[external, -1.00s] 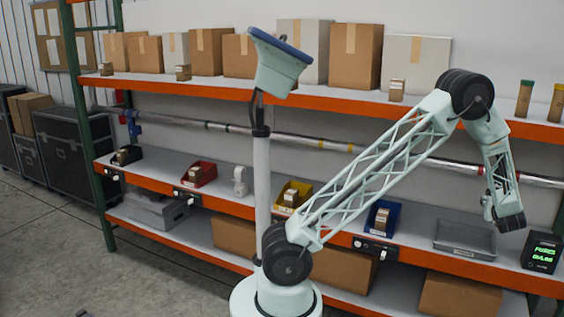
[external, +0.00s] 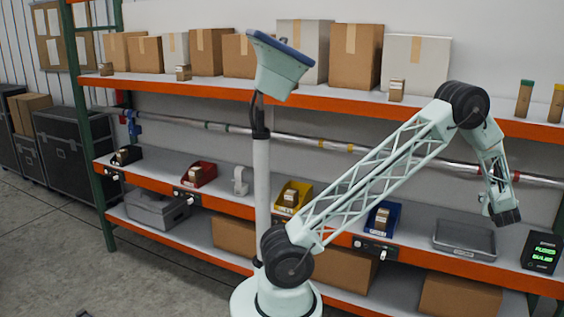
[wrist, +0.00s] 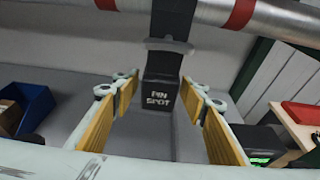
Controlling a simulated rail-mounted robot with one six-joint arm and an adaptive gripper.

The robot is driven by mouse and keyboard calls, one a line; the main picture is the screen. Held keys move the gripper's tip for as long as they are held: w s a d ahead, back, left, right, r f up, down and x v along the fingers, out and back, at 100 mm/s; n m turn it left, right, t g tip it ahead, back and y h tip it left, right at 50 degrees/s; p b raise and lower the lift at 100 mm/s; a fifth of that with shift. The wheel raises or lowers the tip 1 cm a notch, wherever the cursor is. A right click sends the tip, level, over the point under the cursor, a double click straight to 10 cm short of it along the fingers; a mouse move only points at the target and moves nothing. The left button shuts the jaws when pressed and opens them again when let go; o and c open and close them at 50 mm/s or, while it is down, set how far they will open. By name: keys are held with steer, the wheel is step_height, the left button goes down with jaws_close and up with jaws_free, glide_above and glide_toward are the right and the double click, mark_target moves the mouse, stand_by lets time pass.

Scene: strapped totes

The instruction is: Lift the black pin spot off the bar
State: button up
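The black pin spot (wrist: 160,94), lettered PIN SPOT, hangs from the silver bar (wrist: 282,22) in the wrist view. A clamp piece joins its top to the bar. My gripper (wrist: 161,88) is open, with one yellow-padded finger on each side of the pin spot. Gaps show on both sides, so the fingers appear apart from it. In the external view my gripper (external: 503,213) hangs low at the right, in front of the shelf. The bar (external: 300,143) runs across behind my arm. I cannot make out the pin spot clearly there.
A blue bin (external: 395,211) and grey tray (external: 464,253) stand on the middle shelf, left of a black box with green lettering (external: 541,252). Yellow (external: 304,185) and red (external: 208,165) bins stand farther left. Cartons (external: 355,76) line the top shelf above the bar.

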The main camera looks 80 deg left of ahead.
steer(key=shift+b+x, duration=0.4)
steer(key=shift+x, duration=0.7)
steer(key=c, duration=0.8)
steer(key=shift+o, duration=0.2)
steer(key=shift+r+p, duration=0.6)
steer(key=shift+r, duration=1.8)
steer(key=shift+d, duration=0.15)
steer(key=s+d+b, duration=0.3)
steer(key=s+d, duration=0.3)
steer(key=d, duration=0.3)
steer(key=shift+s+d+b, duration=0.3)
steer(key=shift+s+d, duration=0.05)
steer(key=shift+d, duration=0.05)
stand_by(1.0)
